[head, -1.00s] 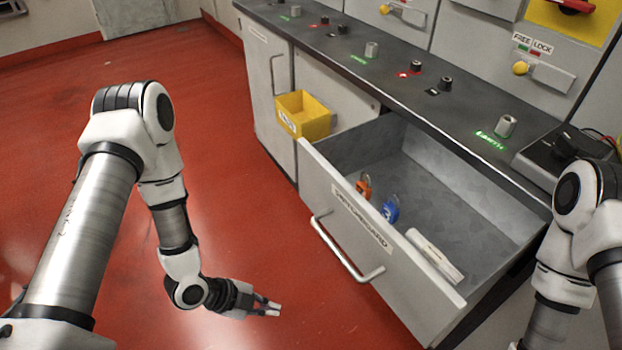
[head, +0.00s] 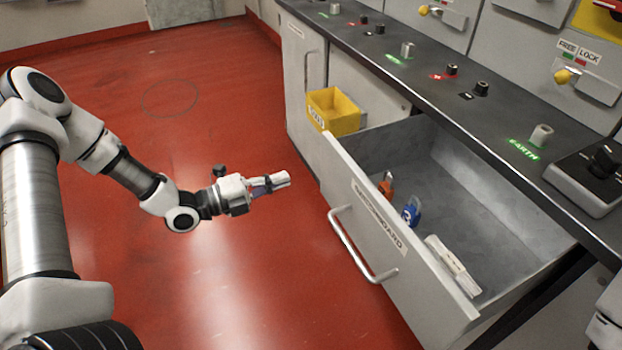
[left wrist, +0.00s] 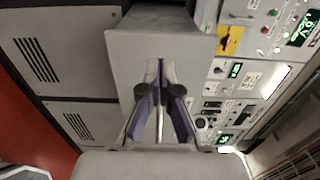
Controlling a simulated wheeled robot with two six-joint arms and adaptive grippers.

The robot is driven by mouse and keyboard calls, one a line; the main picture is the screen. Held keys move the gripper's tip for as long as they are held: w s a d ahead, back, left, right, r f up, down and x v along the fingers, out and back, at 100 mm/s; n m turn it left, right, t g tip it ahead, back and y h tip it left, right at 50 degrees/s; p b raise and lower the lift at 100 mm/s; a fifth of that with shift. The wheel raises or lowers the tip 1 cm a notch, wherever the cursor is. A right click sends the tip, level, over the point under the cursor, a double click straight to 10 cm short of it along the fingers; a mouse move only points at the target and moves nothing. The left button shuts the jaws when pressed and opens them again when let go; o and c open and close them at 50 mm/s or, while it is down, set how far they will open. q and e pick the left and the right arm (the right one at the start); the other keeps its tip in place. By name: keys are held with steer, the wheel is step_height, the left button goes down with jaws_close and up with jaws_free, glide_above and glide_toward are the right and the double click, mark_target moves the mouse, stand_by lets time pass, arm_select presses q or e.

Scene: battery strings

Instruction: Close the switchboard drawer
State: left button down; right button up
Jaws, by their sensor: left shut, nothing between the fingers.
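The switchboard drawer (head: 398,262) stands pulled open from the cabinet in the head view. Its grey front carries a label and a bar handle (head: 362,250). Inside lie an orange padlock (head: 387,185), a blue padlock (head: 411,212) and a pale long object (head: 452,265). My left gripper (head: 283,180) is shut and empty, in the air to the left of the drawer front and apart from it. In the left wrist view the shut fingers (left wrist: 160,68) show before a grey panel. My right gripper is out of view; only a bit of my right arm shows at the right edge.
A yellow bin (head: 336,112) hangs on the cabinet beyond the drawer. The dark countertop (head: 450,97) with knobs runs above the drawer, with a dark control box (head: 590,180) at right. The red floor (head: 250,290) left of the drawer is clear.

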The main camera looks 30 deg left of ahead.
mark_target(322, 167)
arm_select(q)
steer(key=b+x, duration=0.1)
steer(key=x, duration=0.5)
steer(key=shift+w+d+f+b, duration=0.1)
steer(key=shift+w+d+b, duration=0.1)
steer(key=shift+b, duration=0.2)
steer(key=shift+w+d, duration=0.35)
steer(key=shift+w, duration=0.15)
